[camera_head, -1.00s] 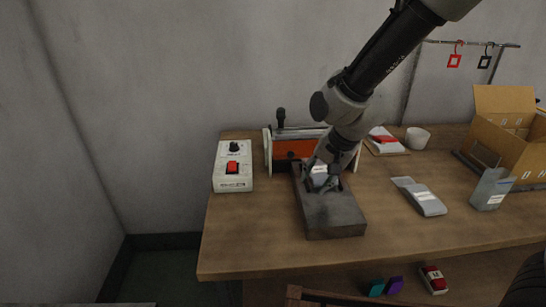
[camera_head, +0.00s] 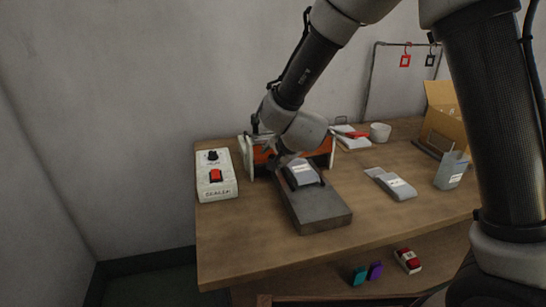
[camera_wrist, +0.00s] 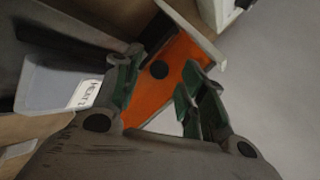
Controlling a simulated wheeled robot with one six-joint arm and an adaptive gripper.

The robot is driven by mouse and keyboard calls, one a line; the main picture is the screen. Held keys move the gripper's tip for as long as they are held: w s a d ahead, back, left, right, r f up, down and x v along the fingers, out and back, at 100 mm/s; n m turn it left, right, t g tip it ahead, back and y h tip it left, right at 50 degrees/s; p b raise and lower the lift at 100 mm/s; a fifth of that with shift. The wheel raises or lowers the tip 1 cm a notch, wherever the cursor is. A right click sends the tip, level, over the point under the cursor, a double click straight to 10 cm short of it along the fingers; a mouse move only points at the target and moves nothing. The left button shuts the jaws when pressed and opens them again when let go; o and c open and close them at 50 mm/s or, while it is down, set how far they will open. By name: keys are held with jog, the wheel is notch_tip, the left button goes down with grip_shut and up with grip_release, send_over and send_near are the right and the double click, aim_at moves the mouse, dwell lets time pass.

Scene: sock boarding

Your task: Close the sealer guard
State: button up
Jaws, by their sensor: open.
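The sealer (camera_head: 320,160) is an orange body between pale end plates at the back left of the table. It also fills the middle of the wrist view (camera_wrist: 168,98). My gripper (camera_head: 262,132) is open and empty, at the sealer's left part near the top. In the wrist view its two green-padded fingers (camera_wrist: 163,78) are apart over the orange face. My wrist hides much of the sealer's top, so I cannot tell the guard's position. A grey packet with a white label (camera_head: 301,173) lies on the grey block (camera_head: 320,212) in front of the sealer.
A white control box with a red switch (camera_head: 216,176) stands left of the sealer. A grey packet (camera_head: 391,184), an upright grey piece (camera_head: 451,170), a white cup (camera_head: 380,132) and a cardboard box (camera_head: 441,118) stand to the right. The front left tabletop is clear.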

jog(key=shift+w+a+f, duration=0.2)
jog(key=shift+w+f, duration=0.25)
grip_shut()
jog(key=f+t, duration=0.1)
jog(key=f+t+y, duration=0.1)
jog(key=t, duration=0.1)
jog(key=shift+w+f+t, duration=0.2)
jog(key=shift+w+t, duration=0.1)
jog(key=shift+w, duration=0.1)
jog(key=shift+w+a+f+t+y, duration=0.15)
jog(key=shift+t+y, duration=0.25)
jog(key=shift+t, duration=0.3)
